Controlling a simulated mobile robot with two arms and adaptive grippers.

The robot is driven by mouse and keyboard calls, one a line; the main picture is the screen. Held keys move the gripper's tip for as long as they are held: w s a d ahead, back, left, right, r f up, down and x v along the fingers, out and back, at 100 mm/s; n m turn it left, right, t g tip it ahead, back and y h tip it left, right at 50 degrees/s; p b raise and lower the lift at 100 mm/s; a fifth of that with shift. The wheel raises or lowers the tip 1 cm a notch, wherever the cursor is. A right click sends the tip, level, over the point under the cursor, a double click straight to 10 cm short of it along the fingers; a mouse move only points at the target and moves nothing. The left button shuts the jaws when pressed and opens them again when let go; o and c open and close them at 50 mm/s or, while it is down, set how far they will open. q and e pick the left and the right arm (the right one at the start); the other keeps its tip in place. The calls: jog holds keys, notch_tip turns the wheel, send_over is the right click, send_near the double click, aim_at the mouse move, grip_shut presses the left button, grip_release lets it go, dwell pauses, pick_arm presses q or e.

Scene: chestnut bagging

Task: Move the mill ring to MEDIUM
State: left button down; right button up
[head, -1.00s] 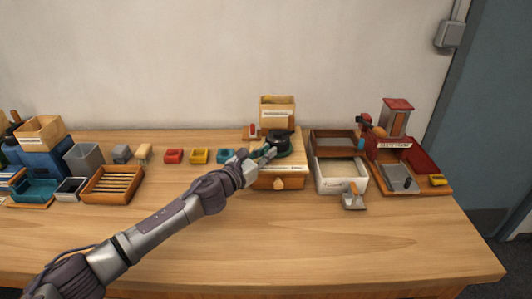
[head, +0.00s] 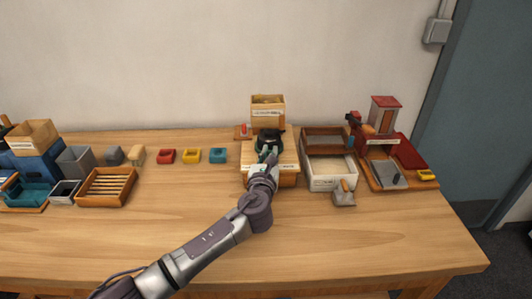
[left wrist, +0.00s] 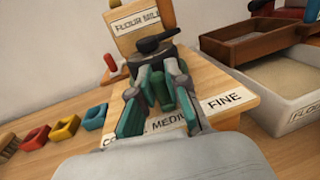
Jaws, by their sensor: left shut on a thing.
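The flour mill (head: 288,175) is a wooden box with a hopper (head: 268,106) on the table. Its dark mill ring (head: 270,138) sits on top and also shows in the left wrist view (left wrist: 155,45). The label strip (left wrist: 170,143) along the mill's front edge reads MEDIUM and FINE, with COARSE partly hidden at the left. My left gripper (head: 268,156) is at the ring's front side. In the left wrist view its green-padded fingers (left wrist: 164,90) are shut around a green tab of the ring, which points roughly toward MEDIUM. My right gripper is out of view.
A white flour bin (head: 331,180) and a brown tray (head: 325,134) stand right of the mill, with a scoop (head: 344,194) in front. Small red, yellow and teal (head: 217,155) cups stand left. The front table is clear apart from my arm.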

pick_arm(q)
jog(key=shift+d+y, duration=0.15)
jog(key=shift+y, duration=0.15)
jog(key=c, duration=1.1)
grip_release()
jog(key=shift+c, duration=0.2)
jog(key=s+a, duration=0.2)
jog(key=s, duration=1)
